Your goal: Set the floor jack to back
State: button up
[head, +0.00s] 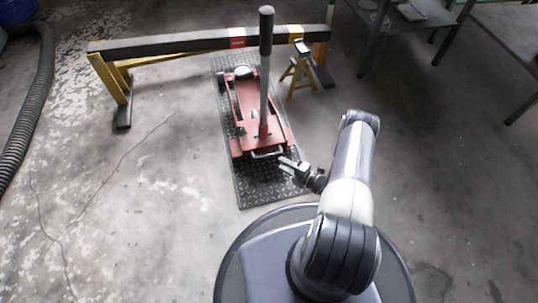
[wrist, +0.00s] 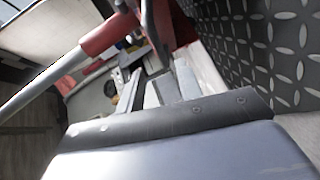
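The red floor jack (head: 245,100) lies on a dark diamond-plate mat (head: 262,190), with its round saddle (head: 242,72) at the far end. Its long grey handle with a black grip (head: 266,32) stands nearly upright. A silver carry bar (head: 268,154) is at the jack's near end. My gripper (head: 287,163) is low over the mat, close to that bar's right side. In the wrist view, red jack parts (wrist: 108,36) are close beyond my gripper (wrist: 150,90). Whether the fingers touch the bar or are parted is unclear.
A black beam on yellow legs (head: 190,42) stands across the back, by the jack's far end. A yellow stand (head: 298,72) is right of the jack. A metal bench (head: 405,18) is at the upper right. A ribbed hose (head: 32,110) runs along the left.

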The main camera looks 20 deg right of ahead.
aim_at(268, 155)
jog(key=b+x, duration=0.2)
jog(key=x, duration=0.7)
jog(key=shift+d, duration=0.1)
grip_shut()
dwell(0.4)
